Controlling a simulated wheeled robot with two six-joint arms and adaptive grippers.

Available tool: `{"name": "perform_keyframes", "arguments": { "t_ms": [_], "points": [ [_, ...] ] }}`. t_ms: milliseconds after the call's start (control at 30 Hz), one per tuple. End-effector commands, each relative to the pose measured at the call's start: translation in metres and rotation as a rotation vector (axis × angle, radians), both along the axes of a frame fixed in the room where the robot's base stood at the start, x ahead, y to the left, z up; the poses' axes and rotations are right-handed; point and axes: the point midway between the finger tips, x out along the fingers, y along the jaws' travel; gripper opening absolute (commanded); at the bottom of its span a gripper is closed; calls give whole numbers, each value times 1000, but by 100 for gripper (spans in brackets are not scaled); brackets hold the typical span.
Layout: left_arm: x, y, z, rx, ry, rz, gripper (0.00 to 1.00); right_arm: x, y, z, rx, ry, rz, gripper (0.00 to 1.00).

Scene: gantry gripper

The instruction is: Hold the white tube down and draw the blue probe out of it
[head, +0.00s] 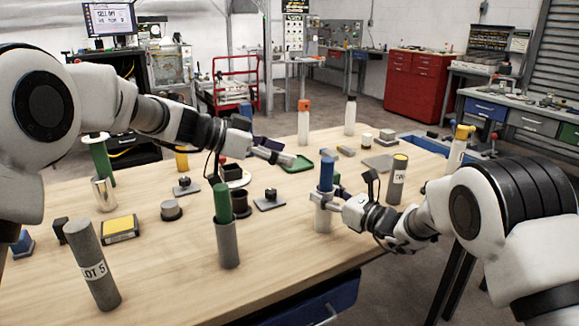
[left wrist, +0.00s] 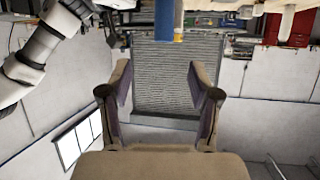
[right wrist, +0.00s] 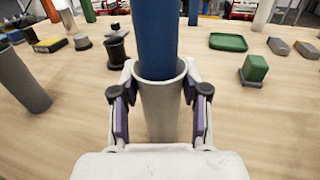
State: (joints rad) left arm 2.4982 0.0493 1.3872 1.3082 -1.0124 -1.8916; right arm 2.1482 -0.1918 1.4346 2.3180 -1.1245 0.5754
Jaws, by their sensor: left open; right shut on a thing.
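The white tube (head: 323,214) stands upright on the table, right of centre in the head view. The blue probe (head: 326,174) sticks up out of its top; in the right wrist view the probe (right wrist: 155,35) sits inside the rim of the tube (right wrist: 158,108). My right gripper (head: 328,201) is shut on the tube, one finger on each side, below the rim. My left gripper (head: 290,160) is open and empty, above the table to the upper left of the probe. In the left wrist view the blue probe (left wrist: 164,20) shows at the top, beyond the open fingers (left wrist: 158,80).
A grey tube with a green rod (head: 225,225) stands left of the white tube. A grey cylinder with a yellow top (head: 397,180) stands to its right. A green tray (head: 300,164) lies behind. A dark cup (head: 240,203) and small knobbed blocks lie further left.

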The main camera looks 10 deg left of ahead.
Motion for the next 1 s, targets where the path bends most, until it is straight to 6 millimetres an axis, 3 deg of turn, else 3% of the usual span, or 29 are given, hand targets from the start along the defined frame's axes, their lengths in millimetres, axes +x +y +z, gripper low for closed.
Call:
{"name": "perform_keyframes", "arguments": {
  "t_ms": [33,67,267,700,1000],
  "points": [
    [3,-2,-16,-13,8,11,62,0,0,0,0,-1,1,11],
    [5,-2,-19,-18,5,17,62,0,0,1,0,-1,1,11],
    [11,-10,-25,-21,-1,22,62,0,0,0,0,0,0,11],
    [48,-86,-60,-19,0,21,62,0,0,0,0,-1,1,11],
    [57,-101,-66,-21,-1,23,62,0,0,0,0,0,1,11]
  ]
}}
